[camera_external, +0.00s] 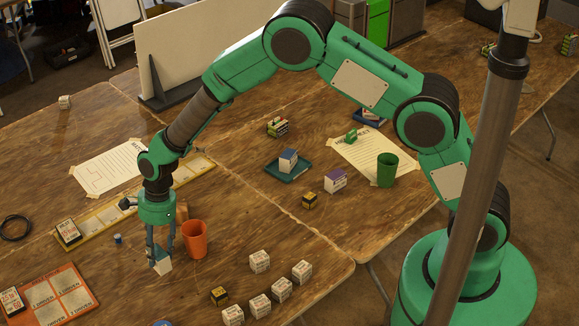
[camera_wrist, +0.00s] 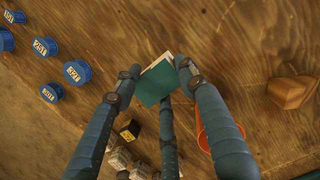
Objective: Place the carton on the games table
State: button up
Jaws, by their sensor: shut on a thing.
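My gripper (camera_external: 160,252) points down over the near left wooden tabletop (camera_external: 110,285), with its fingers shut on a small carton (camera_external: 161,266). The carton's visible side looks pale in the external view. In the wrist view the carton (camera_wrist: 155,84) shows a teal face and a cream edge, pinched between the fingertips (camera_wrist: 158,70). The carton is at or just above the wood; I cannot tell whether it touches. Its sides behind the fingers are hidden. No label shows which tabletop is the games table.
An orange cup (camera_external: 195,240) stands close right of my gripper. Several white boxes (camera_external: 260,262) and a black-yellow box (camera_external: 220,296) stand in front right. A small blue cylinder (camera_external: 118,239) is left. An orange board (camera_external: 62,297) lies front left. A teal tray (camera_external: 290,172) is farther right.

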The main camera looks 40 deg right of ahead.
jog(key=shift+w, duration=0.1)
dwell(0.3)
jog(key=b, duration=0.2)
send_over(116, 264)
jog(key=s, duration=0.1)
jog(key=shift+d+f, duration=0.35)
jog(key=shift+f, duration=0.4)
jog(key=shift+w+a, duration=0.35)
jog(key=shift+w, duration=0.2)
jog(key=shift+f+b, duration=0.7)
jog(key=shift+f, duration=0.95)
jog(key=shift+f, duration=0.15)
jog(key=o, duration=1.2)
